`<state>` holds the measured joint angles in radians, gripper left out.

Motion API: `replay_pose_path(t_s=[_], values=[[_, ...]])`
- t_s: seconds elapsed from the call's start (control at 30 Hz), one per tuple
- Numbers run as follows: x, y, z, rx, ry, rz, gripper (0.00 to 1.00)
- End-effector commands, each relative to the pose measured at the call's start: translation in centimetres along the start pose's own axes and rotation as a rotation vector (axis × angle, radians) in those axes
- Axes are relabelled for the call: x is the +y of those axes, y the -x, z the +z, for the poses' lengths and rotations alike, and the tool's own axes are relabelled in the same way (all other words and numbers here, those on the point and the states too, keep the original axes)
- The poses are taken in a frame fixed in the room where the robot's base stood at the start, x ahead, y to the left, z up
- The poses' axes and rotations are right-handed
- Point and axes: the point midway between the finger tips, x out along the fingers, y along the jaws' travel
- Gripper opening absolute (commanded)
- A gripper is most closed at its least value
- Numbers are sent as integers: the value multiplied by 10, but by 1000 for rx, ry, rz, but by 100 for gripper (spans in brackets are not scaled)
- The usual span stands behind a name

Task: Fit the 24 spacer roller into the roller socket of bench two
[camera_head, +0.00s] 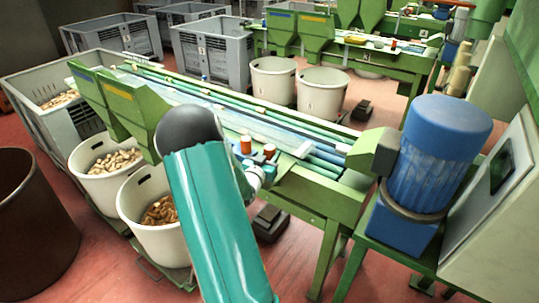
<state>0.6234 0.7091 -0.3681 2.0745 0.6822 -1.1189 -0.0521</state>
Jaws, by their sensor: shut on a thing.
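My teal arm with its dark elbow crosses the middle of the head view and ends at the near green bench (320,193). My gripper (262,162) is small and partly hidden by the arm. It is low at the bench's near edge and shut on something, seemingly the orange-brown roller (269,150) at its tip. A second orange-brown cylinder (246,144) stands just left of it on the bench. I cannot make out a number 24 on either. The roller socket cannot be told apart; no bench number two is readable.
A blue motor (437,150) stands right of the near bench, beside a grey cabinet (489,205). White tubs of corks (108,183) and green hoppers (128,105) crowd the left. A brown barrel (32,230) stands at lower left. Another green bench (385,63) is behind.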

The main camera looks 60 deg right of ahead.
Motion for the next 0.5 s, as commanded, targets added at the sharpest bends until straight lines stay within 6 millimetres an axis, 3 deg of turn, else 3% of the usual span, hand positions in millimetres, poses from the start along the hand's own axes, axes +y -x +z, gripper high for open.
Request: replay_pose_path(t_s=[0.27,0.3,0.4,0.5], values=[[0,0,4,1,1,0,11],[0,0,4,1,0,0,39],[0,0,4,1,0,0,59],[0,0,4,1,0,0,60]])
